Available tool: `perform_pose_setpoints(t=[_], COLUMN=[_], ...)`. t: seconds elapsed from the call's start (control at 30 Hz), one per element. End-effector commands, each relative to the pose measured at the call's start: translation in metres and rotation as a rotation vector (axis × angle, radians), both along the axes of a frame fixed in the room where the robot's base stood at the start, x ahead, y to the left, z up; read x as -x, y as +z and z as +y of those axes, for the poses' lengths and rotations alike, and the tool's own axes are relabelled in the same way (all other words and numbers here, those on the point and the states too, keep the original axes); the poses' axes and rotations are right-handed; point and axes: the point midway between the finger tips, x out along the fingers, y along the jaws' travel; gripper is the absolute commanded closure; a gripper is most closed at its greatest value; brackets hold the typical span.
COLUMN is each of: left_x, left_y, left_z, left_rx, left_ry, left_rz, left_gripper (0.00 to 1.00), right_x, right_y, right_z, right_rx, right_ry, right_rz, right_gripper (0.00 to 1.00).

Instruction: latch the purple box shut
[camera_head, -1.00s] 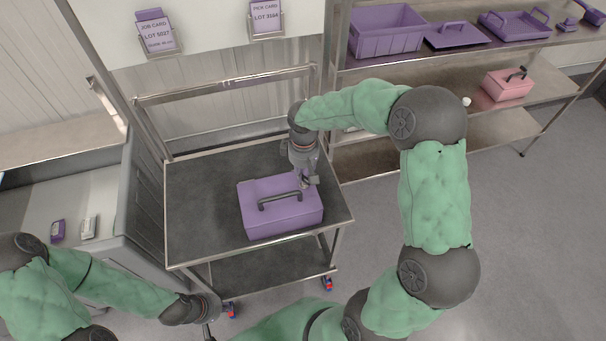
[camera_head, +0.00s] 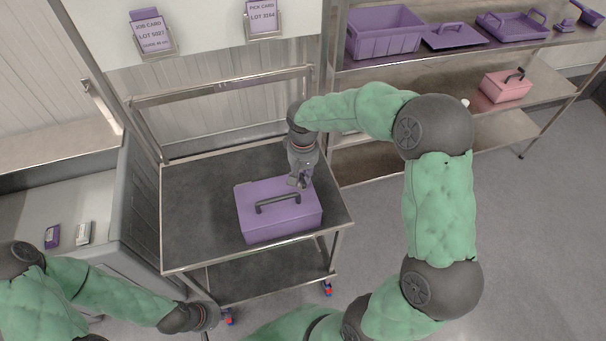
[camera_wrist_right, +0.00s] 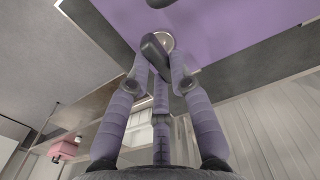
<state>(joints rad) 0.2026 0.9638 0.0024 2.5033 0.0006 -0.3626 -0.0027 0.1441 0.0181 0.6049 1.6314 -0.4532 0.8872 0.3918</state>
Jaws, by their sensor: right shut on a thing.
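The purple box (camera_head: 277,224) sits on the dark top of a steel cart (camera_head: 200,225). Its lid is down and carries a dark handle (camera_head: 278,202). My right gripper (camera_head: 300,181) is at the box's far right edge. In the right wrist view, its purple fingers (camera_wrist_right: 159,62) are shut on a dark latch (camera_wrist_right: 152,46) with a round metal pivot on the purple surface (camera_wrist_right: 225,25). The fingers partly cover the latch. My left gripper (camera_head: 207,333) is low at the bottom edge, away from the box; its fingers are barely visible.
A shelf rack at right holds a purple crate (camera_head: 384,34), purple trays (camera_head: 511,25) and a pink box (camera_head: 506,87). A grey counter at left bears two small items (camera_head: 83,233). Cards hang on the wall behind the cart. The cart top left of the box is clear.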

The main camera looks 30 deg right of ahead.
Motion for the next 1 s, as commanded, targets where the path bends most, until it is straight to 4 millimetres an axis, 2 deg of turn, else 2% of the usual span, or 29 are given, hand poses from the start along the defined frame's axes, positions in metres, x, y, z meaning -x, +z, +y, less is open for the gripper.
perform_pose_setpoints(t=[0.37,0.4,0.47,0.5,0.83,1.0], left_x=[0.0,0.0,0.0,0.0,0.0,0.0], left_y=[0.0,0.0,0.0,0.0,0.0,0.0], left_z=[0.0,0.0,0.0,0.0,0.0,0.0], left_rx=[0.0,0.0,0.0,0.0,0.0,0.0], left_ry=[0.0,0.0,0.0,0.0,0.0,0.0], left_rz=[0.0,0.0,0.0,0.0,0.0,0.0], left_gripper=[1.0,1.0,1.0,1.0,1.0,1.0], right_x=[0.0,0.0,0.0,0.0,0.0,-0.001], right_y=[0.001,0.001,0.001,0.001,0.001,0.016], right_z=[0.0,0.0,0.0,0.0,0.0,0.0], right_rx=[0.0,0.0,0.0,0.0,0.0,0.001], right_ry=[-0.006,-0.006,-0.006,-0.006,-0.005,-0.005], right_rz=[-0.002,-0.002,-0.002,-0.002,-0.001,-0.004], right_gripper=[1.0,0.75,0.58,0.54,0.54,0.54])
